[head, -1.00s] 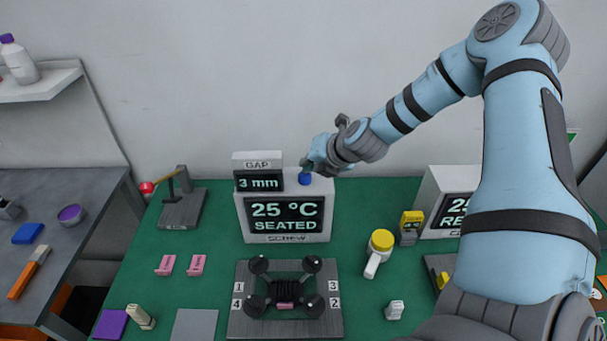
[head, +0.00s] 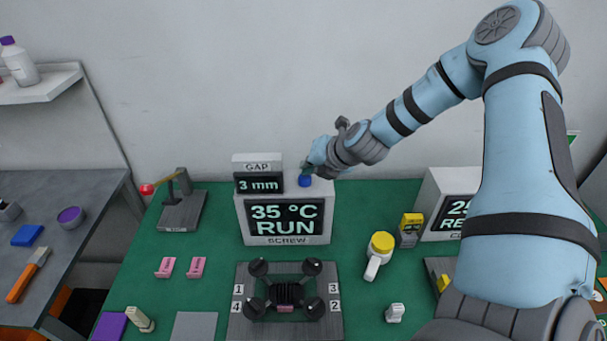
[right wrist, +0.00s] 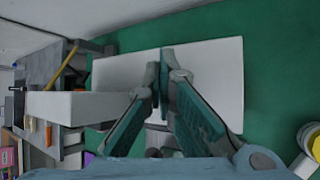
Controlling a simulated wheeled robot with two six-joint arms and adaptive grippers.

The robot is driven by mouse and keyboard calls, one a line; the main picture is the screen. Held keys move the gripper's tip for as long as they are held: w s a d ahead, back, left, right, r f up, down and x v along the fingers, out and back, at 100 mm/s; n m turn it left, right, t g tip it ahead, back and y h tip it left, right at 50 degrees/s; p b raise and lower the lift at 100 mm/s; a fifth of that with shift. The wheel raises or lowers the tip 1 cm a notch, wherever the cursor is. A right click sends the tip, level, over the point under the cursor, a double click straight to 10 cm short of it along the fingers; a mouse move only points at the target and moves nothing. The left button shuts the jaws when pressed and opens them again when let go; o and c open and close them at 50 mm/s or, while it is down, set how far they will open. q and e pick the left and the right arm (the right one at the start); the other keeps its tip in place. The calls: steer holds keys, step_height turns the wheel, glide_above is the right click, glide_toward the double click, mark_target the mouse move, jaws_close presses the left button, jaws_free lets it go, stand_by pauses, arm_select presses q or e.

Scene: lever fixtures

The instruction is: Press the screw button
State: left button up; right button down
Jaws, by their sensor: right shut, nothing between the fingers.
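The white screw unit (head: 288,232) stands at the back of the green table, labelled SCREW. Its display reads 35 °C RUN, and a smaller box on top (head: 258,174) reads GAP 3 mm. The blue screw button (head: 305,181) sits on the unit's top, right of the gap box. My right gripper (head: 309,168) is shut and empty, pointing down with its tips at or just above the button; contact cannot be told. In the right wrist view the shut fingertips (right wrist: 165,58) lie over the unit's white top (right wrist: 215,70) and hide the button. My left gripper is not in view.
A red-knobbed lever fixture (head: 180,205) stands left of the unit. In front is a dark plate (head: 240,325) with several black knobs. A yellow-topped tool (head: 380,250) and another white display unit (head: 433,205) are to the right. Pink pieces (head: 180,267) lie front left.

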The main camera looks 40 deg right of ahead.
steer(key=shift+r+p, duration=0.45)
steer(key=shift+r, duration=0.3)
steer(key=shift+r, duration=0.1)
step_height(320, 180, up, 5)
steer(key=p, duration=0.4)
steer(key=shift+p, duration=0.4)
